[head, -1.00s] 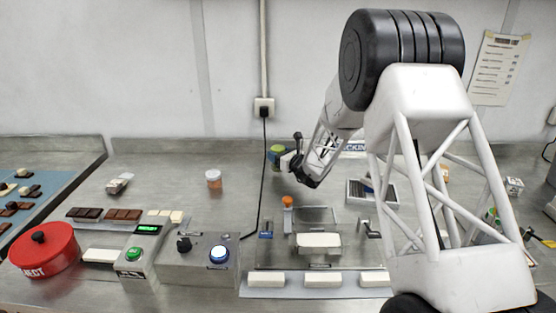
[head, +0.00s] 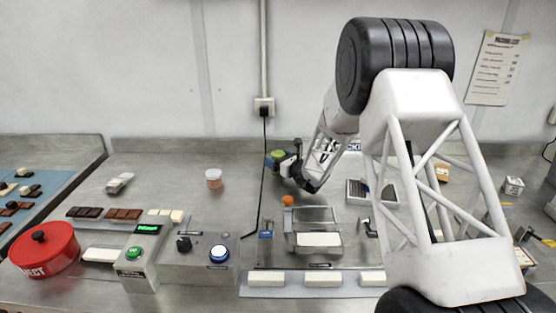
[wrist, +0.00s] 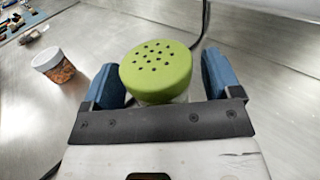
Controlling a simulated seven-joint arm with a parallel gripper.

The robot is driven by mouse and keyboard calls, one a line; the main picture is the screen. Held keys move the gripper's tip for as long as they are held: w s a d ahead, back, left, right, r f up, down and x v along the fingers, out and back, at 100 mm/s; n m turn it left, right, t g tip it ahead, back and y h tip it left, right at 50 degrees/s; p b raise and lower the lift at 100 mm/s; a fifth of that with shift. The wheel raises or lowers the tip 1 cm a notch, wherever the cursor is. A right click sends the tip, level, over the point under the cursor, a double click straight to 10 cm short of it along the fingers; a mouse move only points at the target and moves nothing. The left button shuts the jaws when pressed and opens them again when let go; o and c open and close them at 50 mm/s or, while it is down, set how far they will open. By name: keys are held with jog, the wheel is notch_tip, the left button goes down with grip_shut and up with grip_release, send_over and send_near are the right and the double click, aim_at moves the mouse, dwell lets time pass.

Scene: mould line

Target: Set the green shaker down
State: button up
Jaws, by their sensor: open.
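The green shaker (wrist: 156,68) has a domed green lid with dark holes and stands upright between the two blue fingers of my gripper (wrist: 163,78) in the wrist view. A gap shows between the lid and each finger. In the head view the green shaker (head: 278,155) is at the back of the steel bench, and my gripper (head: 284,163) is around it from the right. The shaker's base is hidden, so I cannot see exactly how it meets the bench.
A jar with an orange-brown filling (head: 214,179) stands left of the shaker, also in the wrist view (wrist: 54,66). A black cable (head: 262,185) runs down the wall and across the bench close by. A mould station (head: 318,225) stands in front. Bench between jar and shaker is clear.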

jog(key=shift+r, duration=0.15)
jog(key=shift+s+d, duration=0.1)
jog(key=v, duration=1.1)
jog(key=shift+s+d, duration=0.25)
dwell(0.6)
jog(key=s+a+r+n+g, duration=0.1)
jog(key=s+r+n+g, duration=0.3)
jog(key=s, duration=0.5)
jog(key=s+a+r+n+g+h, duration=0.1)
jog(key=s+r+n+g, duration=0.2)
jog(key=s+r+n, duration=0.45)
jog(key=s+a+r+n+g, duration=0.1)
jog(key=s+r+n+g, duration=0.2)
jog(key=s, duration=0.7)
jog(key=s+d+n+h, duration=0.4)
jog(key=s+d, duration=0.1)
jog(key=s, duration=0.4)
jog(key=s+d+r+n+h, duration=0.1)
jog(key=s+d+n+h, duration=0.3)
jog(key=s, duration=0.6)
jog(key=s+d+r+n+h, duration=0.1)
jog(key=s+d+n+h, duration=0.3)
jog(key=s, duration=0.6)
jog(key=shift+s+d, duration=0.2)
jog(key=shift+d, duration=0.75)
